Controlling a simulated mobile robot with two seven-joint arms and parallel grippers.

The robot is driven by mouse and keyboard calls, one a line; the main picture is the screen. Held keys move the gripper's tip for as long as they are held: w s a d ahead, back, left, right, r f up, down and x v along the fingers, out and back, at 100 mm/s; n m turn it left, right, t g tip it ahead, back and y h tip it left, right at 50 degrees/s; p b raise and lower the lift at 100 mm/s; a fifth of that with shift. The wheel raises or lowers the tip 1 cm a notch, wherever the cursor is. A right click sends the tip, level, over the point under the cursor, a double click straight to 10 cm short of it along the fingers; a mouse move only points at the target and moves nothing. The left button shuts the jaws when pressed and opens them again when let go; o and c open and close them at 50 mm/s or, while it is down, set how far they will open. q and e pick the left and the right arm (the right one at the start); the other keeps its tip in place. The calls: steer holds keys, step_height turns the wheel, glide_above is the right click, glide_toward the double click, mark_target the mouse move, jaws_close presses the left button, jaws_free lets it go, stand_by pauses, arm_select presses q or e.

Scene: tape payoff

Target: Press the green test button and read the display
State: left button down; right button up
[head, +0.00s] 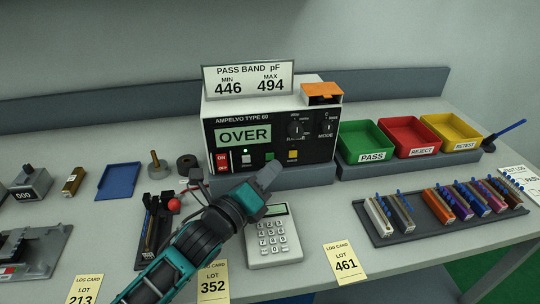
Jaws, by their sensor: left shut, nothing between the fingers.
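The meter (318,150), marked AMPELVO TYPE 60, stands at the back middle of the bench. Its green display (243,135) reads OVER. The green test button (270,156) is low on the front panel, between a white button (246,158) and a yellow one (292,155). My left gripper (270,174) is shut and empty, its tip just below the green button in the picture. I cannot tell whether it touches the panel. The sign (248,78) on top reads PASS BAND pF, MIN 446, MAX 494. My right gripper is not in view.
A calculator (273,238) lies under and right of my left gripper. Green (366,157), red and yellow bins stand right of the meter. A dark tray (383,240) of parts is front right. A black fixture with a red knob (174,205) stands left of my arm.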

arm_select(q)
steer(key=shift+s+d+p, duration=0.2)
steer(key=shift+s+p, duration=0.15)
steer(key=shift+s, duration=0.6)
steer(key=shift+s+d+p, duration=0.15)
steer(key=shift+s+p, duration=0.2)
steer(key=shift+s, duration=0.6)
steer(key=shift+s+d, duration=0.15)
steer(key=shift+s, duration=0.4)
